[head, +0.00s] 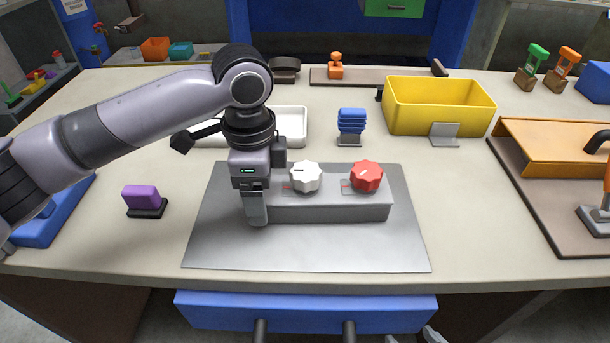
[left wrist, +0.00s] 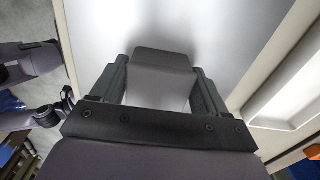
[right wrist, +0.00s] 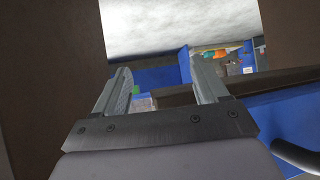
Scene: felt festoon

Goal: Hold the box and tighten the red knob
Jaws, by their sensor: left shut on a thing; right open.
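A long grey box (head: 330,208) lies on a grey metal mat (head: 330,252) on the bench. On its top are a white lobed knob (head: 306,177) and, at the right end, the red lobed knob (head: 367,176). My left gripper (head: 257,207) points down and is shut on the box's left end. In the left wrist view the grey box end (left wrist: 163,62) sits between its fingers. My right gripper (head: 411,338) shows only as fingertips at the bottom edge, below the bench front. In the right wrist view it (right wrist: 164,88) is open and empty.
A purple block (head: 141,198) on a dark base stands left of the mat. Behind are a white tray (head: 292,125), a blue stacked piece (head: 352,121) and a yellow bin (head: 440,106). An orange fixture (head: 555,150) stands right. A blue drawer (head: 305,312) is under the bench front.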

